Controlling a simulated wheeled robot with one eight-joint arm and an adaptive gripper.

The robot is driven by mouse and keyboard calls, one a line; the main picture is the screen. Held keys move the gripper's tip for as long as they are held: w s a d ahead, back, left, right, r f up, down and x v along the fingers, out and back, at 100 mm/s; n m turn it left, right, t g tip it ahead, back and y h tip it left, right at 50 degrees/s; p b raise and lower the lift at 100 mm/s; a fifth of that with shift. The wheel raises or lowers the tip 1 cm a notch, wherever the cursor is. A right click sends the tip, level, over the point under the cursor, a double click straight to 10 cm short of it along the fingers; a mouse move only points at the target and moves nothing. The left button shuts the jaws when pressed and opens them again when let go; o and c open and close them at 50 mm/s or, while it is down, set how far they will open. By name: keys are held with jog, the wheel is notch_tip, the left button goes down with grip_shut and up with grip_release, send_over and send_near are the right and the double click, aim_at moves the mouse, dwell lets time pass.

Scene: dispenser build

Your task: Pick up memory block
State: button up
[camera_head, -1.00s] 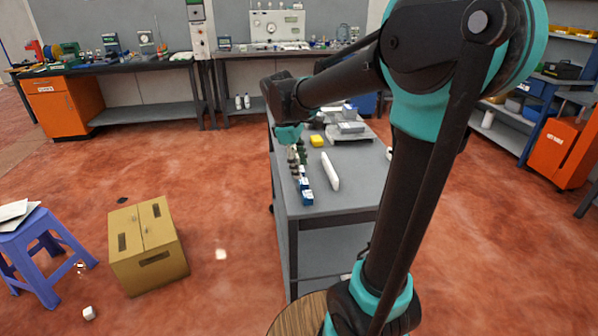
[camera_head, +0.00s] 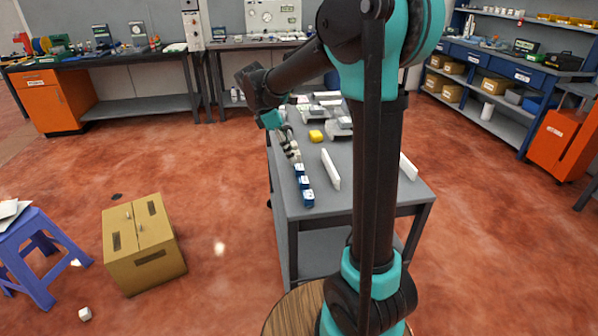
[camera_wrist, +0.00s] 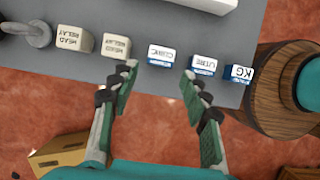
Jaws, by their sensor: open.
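In the wrist view, a row of small labelled blocks lies near the table edge. Two cream blocks, left (camera_wrist: 75,39) and right (camera_wrist: 116,47), have labels ending in RELAY. Three white-and-blue blocks read like CUBIC (camera_wrist: 162,55), LITRE (camera_wrist: 203,66) and KG (camera_wrist: 239,75). I cannot make out the word memory on any block. My gripper (camera_wrist: 159,72) is open and empty, its fingertips over the table edge by the row, with the CUBIC block showing just beyond the gap. In the head view, my gripper (camera_head: 288,142) is at the table's left side, partly covering the row.
A cardboard box (camera_head: 145,242) and a blue stool (camera_head: 38,245) stand on the floor at left. Open floor lies between the box and the table.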

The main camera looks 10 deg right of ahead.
aim_at(299, 167)
jog(key=x, duration=0.8)
jog(key=shift+s+d, duration=0.1)
jog(key=shift+d, duration=0.1)
jog(key=c, duration=0.8)
jog(key=shift+r, duration=0.1)
